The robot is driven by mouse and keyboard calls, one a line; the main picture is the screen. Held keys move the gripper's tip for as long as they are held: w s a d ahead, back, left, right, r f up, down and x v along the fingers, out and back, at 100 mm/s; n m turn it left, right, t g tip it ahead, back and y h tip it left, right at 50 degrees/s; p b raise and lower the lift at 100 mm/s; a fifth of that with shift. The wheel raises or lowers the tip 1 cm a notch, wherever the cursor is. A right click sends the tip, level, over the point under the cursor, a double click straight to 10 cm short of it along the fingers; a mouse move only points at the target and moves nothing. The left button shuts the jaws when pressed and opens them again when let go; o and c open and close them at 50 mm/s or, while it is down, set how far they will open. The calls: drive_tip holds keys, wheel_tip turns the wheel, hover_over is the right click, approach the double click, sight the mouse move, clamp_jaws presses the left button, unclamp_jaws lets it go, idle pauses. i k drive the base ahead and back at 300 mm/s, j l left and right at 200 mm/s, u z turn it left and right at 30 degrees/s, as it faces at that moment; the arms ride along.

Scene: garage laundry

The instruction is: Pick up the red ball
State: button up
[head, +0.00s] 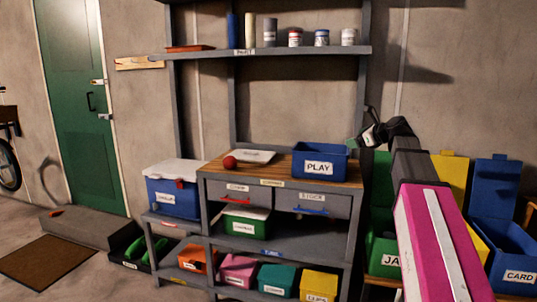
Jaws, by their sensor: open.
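The red ball (230,163) sits on the wooden worktop (273,173) near its left end, in the head view. It is just left of a white dish (255,156). My gripper (352,143) is at the end of my pink and grey arm, right of the worktop and the blue PLAY bin. It is apart from the ball, with open jaws and nothing seen between them. The fingertips are small and dark here.
The blue PLAY bin (319,161) stands on the worktop's right part, between my gripper and the ball. A paint shelf (270,51) hangs above. A blue cooler (173,190) stands left of the worktop. Coloured bins (510,245) stand at right. Open floor lies at lower left.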

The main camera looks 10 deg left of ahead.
sight(230, 163)
drive_tip(key=u, duration=1.2)
